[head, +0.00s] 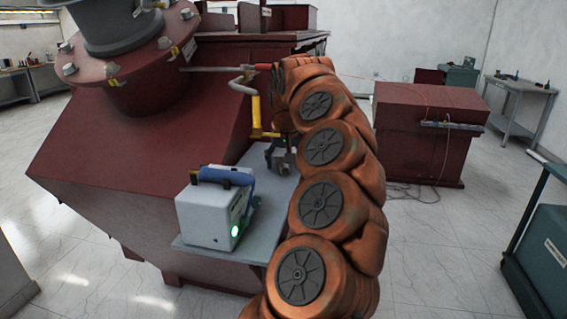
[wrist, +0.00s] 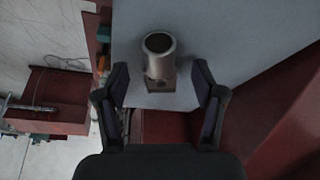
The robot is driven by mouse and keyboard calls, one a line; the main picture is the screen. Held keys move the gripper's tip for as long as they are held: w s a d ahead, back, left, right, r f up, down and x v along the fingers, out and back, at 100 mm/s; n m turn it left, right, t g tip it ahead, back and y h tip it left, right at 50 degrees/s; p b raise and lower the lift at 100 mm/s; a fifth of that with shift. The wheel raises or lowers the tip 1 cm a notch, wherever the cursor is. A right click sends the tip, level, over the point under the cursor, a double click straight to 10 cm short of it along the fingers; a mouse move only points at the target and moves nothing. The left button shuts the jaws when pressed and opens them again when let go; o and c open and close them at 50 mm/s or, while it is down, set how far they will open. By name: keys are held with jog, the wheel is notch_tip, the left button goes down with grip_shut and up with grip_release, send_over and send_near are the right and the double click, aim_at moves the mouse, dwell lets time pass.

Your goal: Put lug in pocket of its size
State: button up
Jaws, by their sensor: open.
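In the wrist view a grey metal lug (wrist: 159,58) with a round, dark-mouthed barrel and a flat tab below lies on the pale grey shelf (wrist: 225,30). My gripper (wrist: 161,82) is open, with one dark finger on each side of the lug's lower part. A gap shows on both sides, so the fingers do not appear to touch it. I cannot make out any pocket in either view.
A white instrument box (head: 208,216) with a blue handle and green light stands on the shelf. The dark red transformer (head: 110,150) rises behind it. A yellow bent pipe (head: 256,118) is close to my arm.

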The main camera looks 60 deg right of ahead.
jog(key=shift+d+f, duration=0.1)
jog(key=shift+f, duration=0.05)
grip_shut()
dwell(0.5)
